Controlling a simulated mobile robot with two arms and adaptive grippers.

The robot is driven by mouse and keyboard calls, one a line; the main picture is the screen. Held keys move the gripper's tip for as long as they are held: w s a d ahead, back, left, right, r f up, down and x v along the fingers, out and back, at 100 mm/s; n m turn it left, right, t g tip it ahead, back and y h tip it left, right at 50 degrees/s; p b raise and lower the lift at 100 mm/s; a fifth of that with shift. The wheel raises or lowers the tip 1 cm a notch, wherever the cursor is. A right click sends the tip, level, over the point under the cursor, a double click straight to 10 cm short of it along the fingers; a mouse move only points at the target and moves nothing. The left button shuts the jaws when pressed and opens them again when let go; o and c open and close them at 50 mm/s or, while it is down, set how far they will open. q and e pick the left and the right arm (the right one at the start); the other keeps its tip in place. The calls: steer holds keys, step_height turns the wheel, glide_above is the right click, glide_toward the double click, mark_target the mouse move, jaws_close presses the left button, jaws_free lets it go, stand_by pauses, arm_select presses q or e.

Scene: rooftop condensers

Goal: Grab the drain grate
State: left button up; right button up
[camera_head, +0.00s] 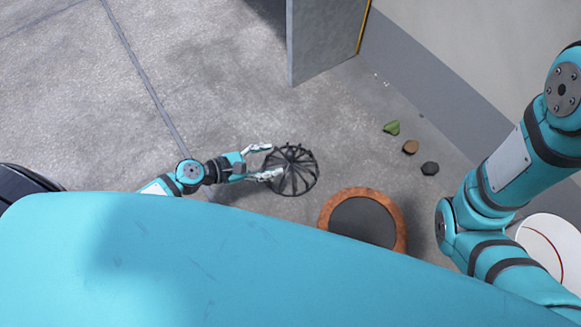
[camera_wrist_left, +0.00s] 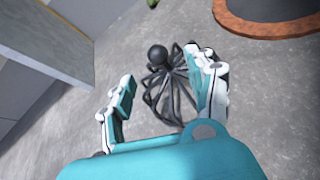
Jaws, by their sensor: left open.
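The drain grate (camera_head: 298,168) is a dark, round, domed cage of thin bars on the grey concrete floor. In the left wrist view the drain grate (camera_wrist_left: 158,58) shows a dark round knob with bars spreading out from it. My left gripper (camera_head: 264,161) is open, with its two fingers reaching to the left side of the grate. In the left wrist view my left gripper (camera_wrist_left: 166,90) has the grate's bars between and beyond its fingertips; I cannot tell whether they touch. My right gripper is not in view; only my right arm shows.
An orange-brown rimmed disc (camera_head: 327,207) with a dark centre lies near the grate. A green piece (camera_head: 391,128), a brown piece (camera_head: 410,147) and a dark piece (camera_head: 430,168) lie to the right. A grey panel (camera_head: 325,40) stands behind.

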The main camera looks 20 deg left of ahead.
mark_target(286, 155)
arm_select(q)
steer(key=x, duration=0.2)
steer(key=shift+w+d, duration=0.15)
steer(key=shift+w, duration=0.05)
steer(key=b+x, duration=0.1)
steer(key=x, duration=0.4)
steer(key=shift+w+d+r+b, duration=0.15)
steer(key=shift+r+b, duration=0.05)
steer(key=shift+b, duration=0.15)
jaws_close()
steer(key=shift+r, duration=0.1)
stand_by(0.4)
